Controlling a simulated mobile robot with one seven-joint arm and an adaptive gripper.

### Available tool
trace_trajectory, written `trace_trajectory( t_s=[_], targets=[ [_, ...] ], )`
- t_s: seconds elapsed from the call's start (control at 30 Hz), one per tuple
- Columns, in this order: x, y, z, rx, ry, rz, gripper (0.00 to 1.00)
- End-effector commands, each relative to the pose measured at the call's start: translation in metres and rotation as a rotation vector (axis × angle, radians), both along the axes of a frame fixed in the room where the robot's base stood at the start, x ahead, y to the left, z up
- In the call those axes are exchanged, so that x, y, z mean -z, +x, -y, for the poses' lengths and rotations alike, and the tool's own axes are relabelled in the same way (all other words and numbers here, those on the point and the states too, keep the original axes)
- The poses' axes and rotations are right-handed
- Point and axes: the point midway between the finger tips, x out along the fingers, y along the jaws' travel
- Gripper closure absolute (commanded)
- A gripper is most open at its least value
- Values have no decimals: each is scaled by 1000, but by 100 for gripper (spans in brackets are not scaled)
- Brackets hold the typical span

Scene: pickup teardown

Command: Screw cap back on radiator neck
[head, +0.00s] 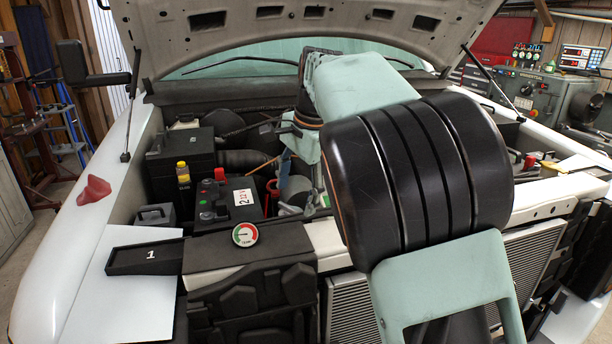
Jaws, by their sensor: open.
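My arm reaches from the bottom right over the front of the truck's open engine bay, and its wrist bends down into the bay near the middle. My gripper is hidden behind my own arm links, so its fingers cannot be made out. Finned radiator surfaces (349,312) show on both sides of my arm, below the front crossmember. I cannot make out the radiator neck or its cap; my large black joint covers much of that area.
A black battery (238,200) with a red-capped terminal sits left of my wrist. The raised hood (290,40) hangs overhead.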

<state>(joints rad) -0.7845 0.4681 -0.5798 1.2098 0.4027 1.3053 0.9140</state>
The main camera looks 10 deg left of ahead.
Motion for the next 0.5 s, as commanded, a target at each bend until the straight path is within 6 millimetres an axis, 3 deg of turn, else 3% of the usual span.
trace_trajectory(
  t_s=[0.5],
  targets=[
    [-20, 6, 9, -926, -103, 225, 37]
  ],
)
